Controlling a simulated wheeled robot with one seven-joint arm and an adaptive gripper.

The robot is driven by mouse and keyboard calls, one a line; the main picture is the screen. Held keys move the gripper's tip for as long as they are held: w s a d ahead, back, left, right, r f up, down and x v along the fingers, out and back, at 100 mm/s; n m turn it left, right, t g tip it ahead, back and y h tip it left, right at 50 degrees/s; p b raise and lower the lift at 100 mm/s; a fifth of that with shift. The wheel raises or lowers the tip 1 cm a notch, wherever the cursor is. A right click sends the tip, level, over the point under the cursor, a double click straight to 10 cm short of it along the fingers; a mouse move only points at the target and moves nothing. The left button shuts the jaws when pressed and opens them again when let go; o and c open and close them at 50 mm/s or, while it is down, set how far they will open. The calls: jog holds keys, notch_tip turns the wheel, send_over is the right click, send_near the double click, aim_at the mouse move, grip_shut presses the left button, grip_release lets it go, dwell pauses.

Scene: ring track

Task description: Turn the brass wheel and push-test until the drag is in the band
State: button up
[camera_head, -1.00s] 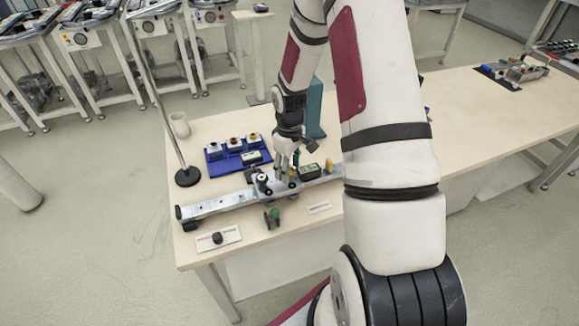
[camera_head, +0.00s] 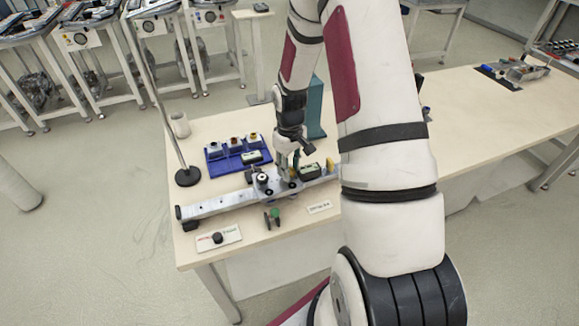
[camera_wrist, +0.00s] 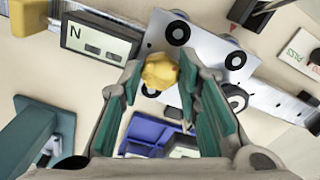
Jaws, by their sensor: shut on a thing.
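In the wrist view the rounded yellow brass wheel (camera_wrist: 160,71) sits between the fingertips of my gripper (camera_wrist: 158,78), which is shut on it. The wheel is on a silver carriage plate (camera_wrist: 203,50) with black rollers. In the head view my gripper (camera_head: 288,168) points down at the carriage (camera_head: 268,184) on a long metal rail (camera_head: 215,206); the wheel is not clear there. A gauge showing "N" (camera_wrist: 98,40) stands beside the plate in the wrist view; no digits are legible. The gauge in the head view (camera_head: 307,171) is small.
A blue tray (camera_head: 215,167) with several fittings lies behind the rail. A thin pole on a black base (camera_head: 187,177) and a pale cup (camera_head: 180,125) stand at left. A sign with a dark knob (camera_head: 218,239) and a green-topped part (camera_head: 273,215) lie in front.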

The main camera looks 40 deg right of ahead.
jog(key=shift+m, duration=1.9)
jog(key=o, duration=1.1)
jog(key=shift+o, duration=0.2)
notch_tip(320, 180, up, 12)
jog(key=shift+r, duration=0.1)
